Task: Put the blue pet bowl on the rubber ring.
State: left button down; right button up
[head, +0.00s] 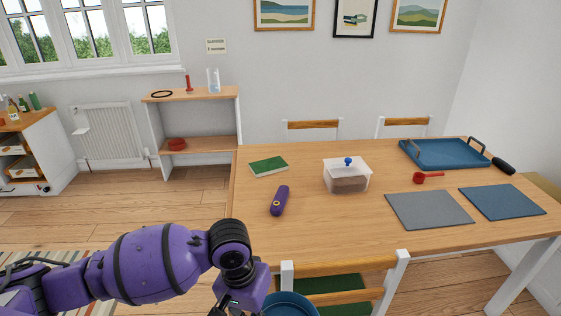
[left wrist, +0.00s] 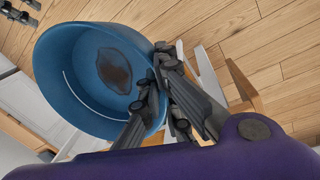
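The blue pet bowl (left wrist: 88,72) fills much of the left wrist view, tilted in that picture, with a dark brown patch inside. My left gripper (left wrist: 158,76) is shut on its rim, one finger on each side of the wall. In the head view the bowl (head: 290,304) is cut off at the bottom edge, beside my left gripper, low in front of the table. A thin black ring, which looks like the rubber ring (head: 161,94), lies on the top board of the wooden shelf unit at the back left. My right gripper is not in view.
The shelf unit (head: 190,93) also holds a red stick-like item (head: 188,83), a clear container (head: 213,80) and, lower, a red bowl (head: 176,144). The table (head: 330,235) with several items is at right, chairs around it. Open floor (head: 175,195) lies before the shelf.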

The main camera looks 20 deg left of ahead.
aim_at(162, 94)
jog(key=j, duration=0.85)
jog(key=i+j, duration=0.15)
jog(key=j, duration=0.7)
jog(key=i+j, duration=0.1)
jog(key=j, duration=0.35)
jog(key=i+j, duration=0.1)
jog(key=j, duration=0.35)
jog(key=i+j, duration=0.15)
jog(key=j, duration=0.15)
jog(key=i+j+z, duration=0.1)
jog(key=i+j, duration=0.2)
jog(key=j, duration=0.25)
jog(key=i+j+z, duration=0.15)
jog(key=i+j, duration=1.3)
jog(key=j, duration=0.15)
jog(key=i+j, duration=0.2)
jog(key=j, duration=0.15)
jog(key=i+j, duration=0.15)
jog(key=j, duration=0.2)
jog(key=i+j, duration=0.2)
jog(key=j, duration=0.15)
jog(key=i+j, duration=0.2)
jog(key=i+j+z, duration=0.1)
jog(key=j, duration=0.35)
jog(key=i, duration=0.05)
